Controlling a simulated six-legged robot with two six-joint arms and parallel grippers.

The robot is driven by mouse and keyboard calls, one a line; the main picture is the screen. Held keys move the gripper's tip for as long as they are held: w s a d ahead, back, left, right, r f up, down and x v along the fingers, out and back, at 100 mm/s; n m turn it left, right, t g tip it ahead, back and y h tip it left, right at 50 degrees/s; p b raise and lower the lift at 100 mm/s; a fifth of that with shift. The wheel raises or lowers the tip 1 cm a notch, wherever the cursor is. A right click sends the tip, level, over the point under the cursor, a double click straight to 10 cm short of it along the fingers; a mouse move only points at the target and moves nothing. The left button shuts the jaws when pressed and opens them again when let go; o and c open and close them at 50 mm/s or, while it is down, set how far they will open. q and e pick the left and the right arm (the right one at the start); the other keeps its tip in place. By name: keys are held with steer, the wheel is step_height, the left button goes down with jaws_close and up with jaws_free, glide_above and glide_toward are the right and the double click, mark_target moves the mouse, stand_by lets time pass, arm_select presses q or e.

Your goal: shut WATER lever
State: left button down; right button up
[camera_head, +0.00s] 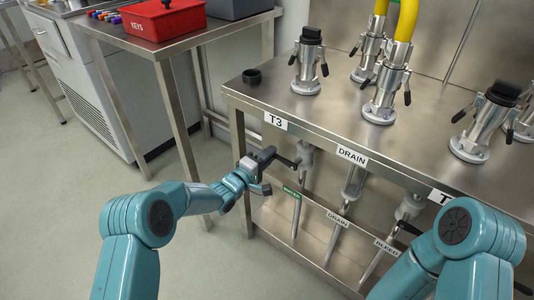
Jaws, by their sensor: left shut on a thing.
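The WATER lever (287,161) is a short black handle on a grey valve (305,156) under the table's front edge, below the T3 label. It points left from the valve, across the line of the pipe. A green label (291,192) marks the pipe below it. My left gripper (268,160) comes in from the left and is shut on the outer end of the lever; its jaws hide that end. My right arm is at the lower right, and its gripper is not visible.
The steel table (340,125) carries several hose couplings and a small black cap (252,76). DRAIN (353,187) and BLEED (408,207) valves sit to the right. A red KEYS box (163,20) stands on a side table. The floor at left is clear.

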arm_select(q)
steer(key=shift+f+n, duration=0.4)
steer(key=c, duration=1)
jaws_free()
steer(key=shift+c, duration=0.2)
steer(key=p+v, duration=0.3)
steer(key=v, duration=1.3)
steer(key=shift+s+p, duration=0.2)
steer(key=shift+p, duration=0.15)
steer(key=shift+a+r, duration=0.1)
